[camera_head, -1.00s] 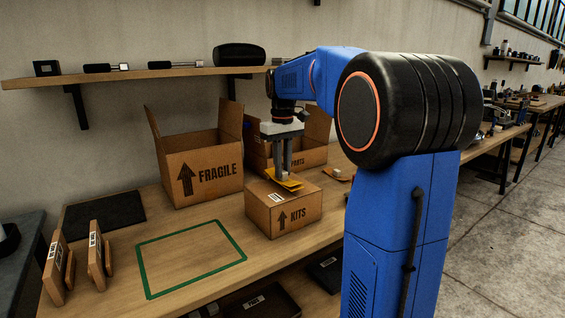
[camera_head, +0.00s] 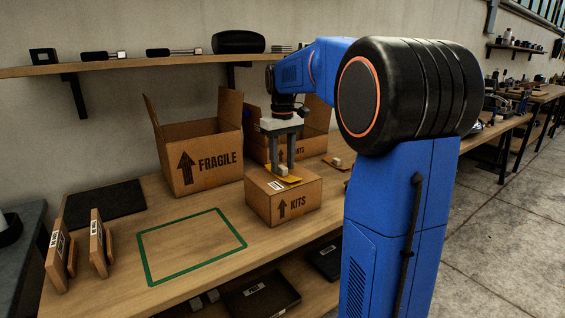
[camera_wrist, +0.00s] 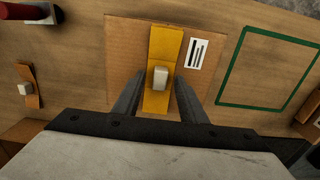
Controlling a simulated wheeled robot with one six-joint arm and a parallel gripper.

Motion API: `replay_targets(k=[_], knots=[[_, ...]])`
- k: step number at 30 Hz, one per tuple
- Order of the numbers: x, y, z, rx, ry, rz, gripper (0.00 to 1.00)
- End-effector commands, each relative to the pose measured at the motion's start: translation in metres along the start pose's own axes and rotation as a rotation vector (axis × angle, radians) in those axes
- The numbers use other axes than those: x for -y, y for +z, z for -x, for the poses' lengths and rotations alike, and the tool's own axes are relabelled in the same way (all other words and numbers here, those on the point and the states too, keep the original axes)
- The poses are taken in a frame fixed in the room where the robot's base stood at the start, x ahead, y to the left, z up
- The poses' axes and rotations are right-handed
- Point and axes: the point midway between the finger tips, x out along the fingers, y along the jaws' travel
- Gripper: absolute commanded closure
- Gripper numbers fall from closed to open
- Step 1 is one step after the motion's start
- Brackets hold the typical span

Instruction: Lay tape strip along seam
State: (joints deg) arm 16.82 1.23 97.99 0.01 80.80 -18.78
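A closed cardboard box marked KITS (camera_head: 262,208) stands on the bench. A yellow tape strip (camera_wrist: 165,42) with a pale block (camera_wrist: 160,77) at its middle lies across the box top, beside a white barcode label (camera_wrist: 198,53). The strip also shows in the head view (camera_head: 291,179). My gripper (camera_head: 282,169) is over the box top, fingers pointing down. In the wrist view my gripper (camera_wrist: 160,82) is open, one finger on each side of the block, with gaps. The seam under the strip is hidden.
Another strip with a block (camera_head: 337,162) lies to the right of the box. An open FRAGILE box (camera_head: 205,160) and another open box (camera_head: 312,147) stand behind. A green outlined area (camera_head: 192,246) to the left is empty. A shelf (camera_head: 130,67) runs above.

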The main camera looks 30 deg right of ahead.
Motion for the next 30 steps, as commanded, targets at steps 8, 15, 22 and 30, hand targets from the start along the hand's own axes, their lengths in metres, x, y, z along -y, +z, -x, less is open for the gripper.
replay_targets(k=[8, 15, 22, 30], knots=[[0.0, 0.0, 0.004, -0.001, 0.0, 0.0, 0.62], [0.0, -0.001, 0.037, -0.003, 0.001, 0.0, 0.62], [0.0, -0.001, 0.083, -0.003, 0.001, 0.0, 0.62], [0.0, -0.001, 0.136, -0.002, 0.001, 0.0, 0.62]])
